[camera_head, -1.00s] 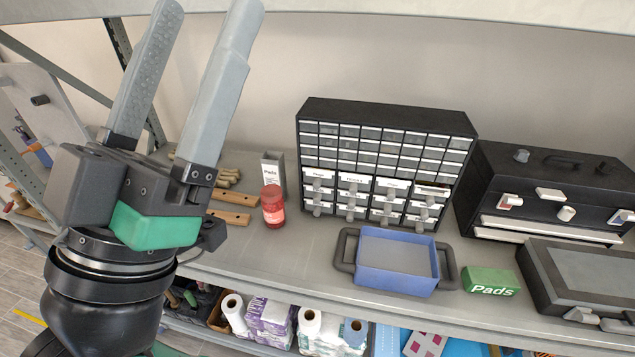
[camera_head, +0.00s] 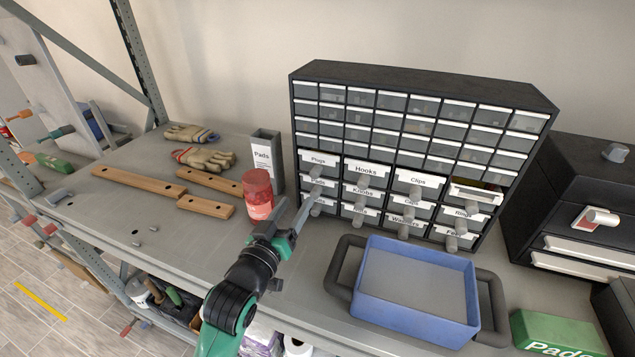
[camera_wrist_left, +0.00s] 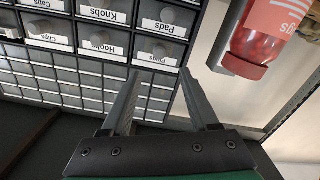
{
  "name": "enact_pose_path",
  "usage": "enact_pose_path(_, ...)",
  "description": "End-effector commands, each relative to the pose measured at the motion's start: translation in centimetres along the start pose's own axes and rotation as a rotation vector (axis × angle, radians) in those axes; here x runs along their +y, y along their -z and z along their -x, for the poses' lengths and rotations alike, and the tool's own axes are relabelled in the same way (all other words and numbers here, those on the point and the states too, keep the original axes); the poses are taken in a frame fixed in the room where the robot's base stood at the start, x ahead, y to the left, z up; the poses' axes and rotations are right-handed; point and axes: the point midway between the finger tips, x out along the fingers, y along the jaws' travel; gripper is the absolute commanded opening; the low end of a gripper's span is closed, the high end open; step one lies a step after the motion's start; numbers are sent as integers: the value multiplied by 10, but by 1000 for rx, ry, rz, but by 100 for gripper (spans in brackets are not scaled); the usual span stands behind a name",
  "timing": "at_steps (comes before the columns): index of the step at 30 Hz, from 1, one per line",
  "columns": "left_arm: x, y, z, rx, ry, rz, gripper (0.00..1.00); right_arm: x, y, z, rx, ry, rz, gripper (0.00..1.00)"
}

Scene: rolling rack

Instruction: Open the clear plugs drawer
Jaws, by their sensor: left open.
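The drawer labelled Plugs (camera_head: 320,161) is at the left end of the top row of large drawers in the black cabinet (camera_head: 420,85). It looks shut, and its grey knob shows below the label. In the left wrist view the cabinet appears upside down, with the Plugs label (camera_wrist_left: 155,57) just beyond my fingertips. My left gripper (camera_head: 292,206) is open and empty, below and in front of the cabinet's lower left corner, with its fingers pointing toward the drawers. Part of the lower left drawers is hidden by it. My right gripper is not in view.
A blue tray (camera_head: 415,300) with dark handles is at front right. Wooden bars and gloves lie left. One right-hand drawer (camera_head: 476,194) looks partly open.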

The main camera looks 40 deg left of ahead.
Motion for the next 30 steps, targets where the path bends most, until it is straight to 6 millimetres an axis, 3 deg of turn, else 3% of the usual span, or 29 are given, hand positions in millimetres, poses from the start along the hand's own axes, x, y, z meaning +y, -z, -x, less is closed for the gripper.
enact_pose_path(18,1,1,-105,-1,0,-1,61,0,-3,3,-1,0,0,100)
enact_pose_path(30,1,1,-114,0,-1,0,61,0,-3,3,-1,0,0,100)
